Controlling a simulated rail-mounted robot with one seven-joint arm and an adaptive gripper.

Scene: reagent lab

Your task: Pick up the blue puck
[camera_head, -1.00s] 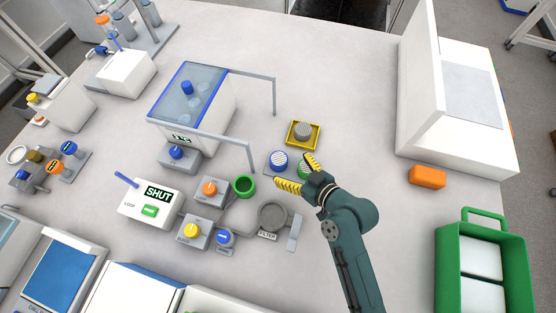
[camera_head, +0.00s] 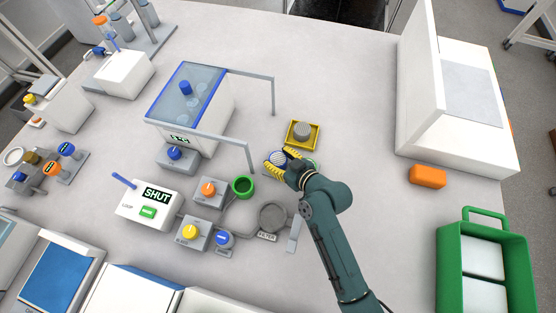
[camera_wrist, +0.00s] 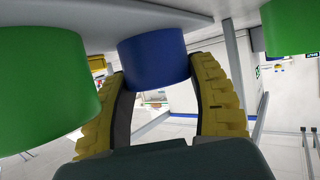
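The blue puck (camera_head: 279,157) has a pale striped top and sits on the table in front of the yellow tray. In the wrist view the blue puck (camera_wrist: 153,55) shows between my gripper's two fingertips. My gripper (camera_head: 281,162) has yellow ribbed fingers, spread to either side of the puck at table height. In the wrist view, my gripper (camera_wrist: 158,75) flanks the puck closely; whether the fingers touch it I cannot tell. A green puck stands right beside it, mostly hidden by my gripper in the head view.
A metal frame post (camera_head: 250,157) stands close on the left. Bare table lies to the right.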

